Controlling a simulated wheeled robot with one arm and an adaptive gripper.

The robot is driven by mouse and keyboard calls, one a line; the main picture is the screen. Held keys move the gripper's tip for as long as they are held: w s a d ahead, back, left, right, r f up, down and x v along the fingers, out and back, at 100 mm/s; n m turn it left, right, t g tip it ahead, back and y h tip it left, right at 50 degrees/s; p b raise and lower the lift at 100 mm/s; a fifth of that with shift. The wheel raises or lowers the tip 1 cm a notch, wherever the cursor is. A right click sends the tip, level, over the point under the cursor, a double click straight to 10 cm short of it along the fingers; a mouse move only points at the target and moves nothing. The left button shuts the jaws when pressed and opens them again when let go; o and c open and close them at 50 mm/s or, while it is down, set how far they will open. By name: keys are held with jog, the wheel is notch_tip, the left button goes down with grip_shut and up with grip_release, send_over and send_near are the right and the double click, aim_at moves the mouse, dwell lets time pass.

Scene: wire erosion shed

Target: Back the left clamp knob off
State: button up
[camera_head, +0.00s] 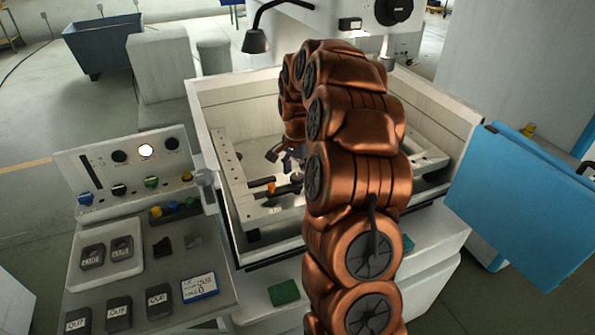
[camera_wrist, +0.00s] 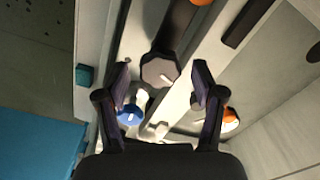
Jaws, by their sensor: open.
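A grey faceted clamp knob (camera_wrist: 160,71) with a white mark line shows in the wrist view, on a dark clamp bar (camera_wrist: 178,22). My gripper (camera_wrist: 160,76) is open, with one dark finger on each side of this knob; I see no contact, and the depth between them is hard to judge. In the head view my gripper (camera_head: 279,153) is small and dark, beside my copper arm, over the machine's work frame (camera_head: 235,180). Dark clamp bars (camera_head: 284,190) and an orange knob (camera_head: 271,187) lie just below it there. My arm hides the frame's middle.
A blue knob (camera_wrist: 130,115) and an orange knob (camera_wrist: 228,117) lie near my fingers in the wrist view. Tank walls (camera_head: 225,225) surround the work frame. A control panel (camera_head: 130,170) stands left, and a blue door panel (camera_head: 520,200) right.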

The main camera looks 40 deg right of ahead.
jog(key=c, duration=1.1)
jog(key=shift+c, duration=0.2)
